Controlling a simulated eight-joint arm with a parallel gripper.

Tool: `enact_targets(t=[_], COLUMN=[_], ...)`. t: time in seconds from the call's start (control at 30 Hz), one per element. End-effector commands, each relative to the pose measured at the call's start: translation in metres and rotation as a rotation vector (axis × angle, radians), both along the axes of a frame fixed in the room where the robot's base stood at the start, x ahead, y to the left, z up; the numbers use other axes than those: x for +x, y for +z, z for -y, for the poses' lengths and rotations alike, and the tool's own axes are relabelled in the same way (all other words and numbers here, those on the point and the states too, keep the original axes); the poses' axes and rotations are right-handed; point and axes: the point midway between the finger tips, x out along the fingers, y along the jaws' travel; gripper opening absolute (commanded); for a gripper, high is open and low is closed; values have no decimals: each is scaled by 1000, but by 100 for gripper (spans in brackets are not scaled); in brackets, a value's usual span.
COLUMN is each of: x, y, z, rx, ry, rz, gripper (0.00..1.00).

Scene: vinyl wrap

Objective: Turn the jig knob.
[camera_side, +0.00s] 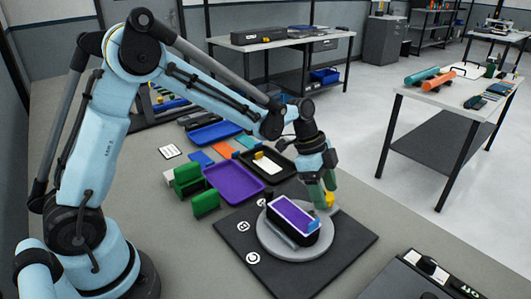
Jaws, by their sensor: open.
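The jig is a light grey round plate (273,246) on a black square base (346,248). A dark block (312,238) with a purple top (291,216) sits on it, with a small blue piece (314,225) at its right end. A small yellow part (329,200), which looks like the jig knob, stands at the plate's back right edge. My gripper (323,194) points down with its green fingers open, right at the yellow part. The fingers hide some of it, and I cannot tell whether they touch it.
Left of the jig are green blocks (205,203), a purple tray (236,188) and a black tray (283,172) holding a yellow piece. A dark device (420,278) stands at the front right. The bench between it and the base is clear.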

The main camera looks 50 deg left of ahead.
Motion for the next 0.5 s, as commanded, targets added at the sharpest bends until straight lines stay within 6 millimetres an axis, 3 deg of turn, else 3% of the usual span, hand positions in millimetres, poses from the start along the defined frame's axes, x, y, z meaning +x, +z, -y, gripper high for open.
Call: enact_targets(t=[0.33,0.5], x=[1,0], y=[-3,-3], z=[1,1], rx=[0,0], ry=[1,1], rz=[0,0], gripper=[65,39])
